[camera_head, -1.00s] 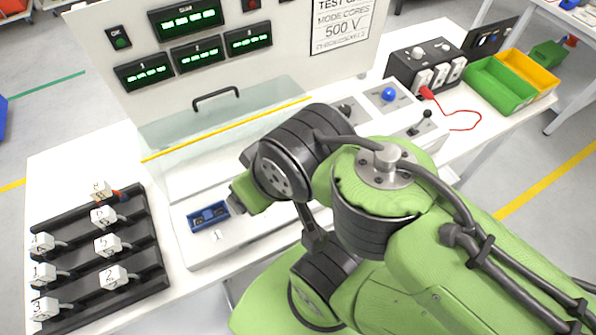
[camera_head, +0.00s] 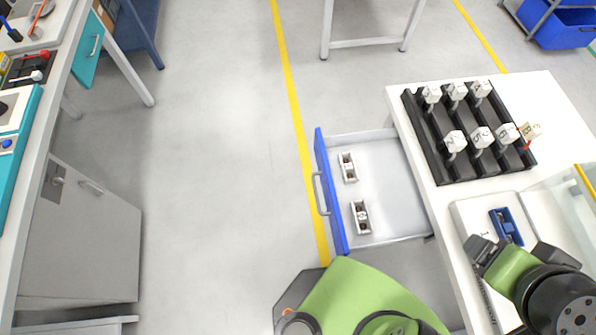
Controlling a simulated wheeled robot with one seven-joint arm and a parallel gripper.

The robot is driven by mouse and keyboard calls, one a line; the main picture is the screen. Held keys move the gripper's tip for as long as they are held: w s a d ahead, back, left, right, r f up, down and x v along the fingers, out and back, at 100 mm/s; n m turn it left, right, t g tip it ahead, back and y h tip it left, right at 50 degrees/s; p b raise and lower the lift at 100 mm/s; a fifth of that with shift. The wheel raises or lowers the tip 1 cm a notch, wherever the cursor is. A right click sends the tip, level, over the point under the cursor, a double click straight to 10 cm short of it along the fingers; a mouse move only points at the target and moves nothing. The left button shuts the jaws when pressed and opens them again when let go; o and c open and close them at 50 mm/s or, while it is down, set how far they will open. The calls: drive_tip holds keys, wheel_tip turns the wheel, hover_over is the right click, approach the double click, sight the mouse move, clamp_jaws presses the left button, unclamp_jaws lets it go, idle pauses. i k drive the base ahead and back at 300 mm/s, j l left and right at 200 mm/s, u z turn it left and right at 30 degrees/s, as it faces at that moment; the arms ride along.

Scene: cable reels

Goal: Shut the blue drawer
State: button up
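The blue drawer (camera_head: 331,192) is pulled out from under the white bench, its blue front standing well away from the bench edge. A grey bar handle (camera_head: 320,194) is on the outer face of that front. Inside the drawer lie two small white-and-dark parts, one (camera_head: 348,167) farther back and one (camera_head: 361,217) nearer. My gripper (camera_head: 478,252) is at the lower right, over the bench and beside the blue holder, apart from the drawer. Its fingers are small and dark here, so I cannot tell whether they are open or shut.
A black rack (camera_head: 459,172) with several white numbered plugs stands on the bench (camera_head: 543,92). A blue holder (camera_head: 506,226) sits on the white test fixture (camera_head: 466,215). Grey floor (camera_head: 220,170) left of the drawer is clear. A grey cabinet (camera_head: 85,235) stands at the left.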

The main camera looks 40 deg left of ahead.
sight(386, 183)
drive_tip(key=k+j+u, duration=0.1)
drive_tip(key=u, duration=0.25)
drive_tip(key=k+j+u, duration=0.1)
drive_tip(key=u, duration=0.3)
drive_tip(key=k+j+u, duration=0.1)
drive_tip(key=u, duration=0.25)
drive_tip(key=i+j+u, duration=0.1)
drive_tip(key=j+u, duration=0.35)
drive_tip(key=i+j+u, duration=0.1)
drive_tip(key=j+u, duration=0.15)
drive_tip(key=u, duration=0.25)
drive_tip(key=i+j+u, duration=0.2)
drive_tip(key=u, duration=0.25)
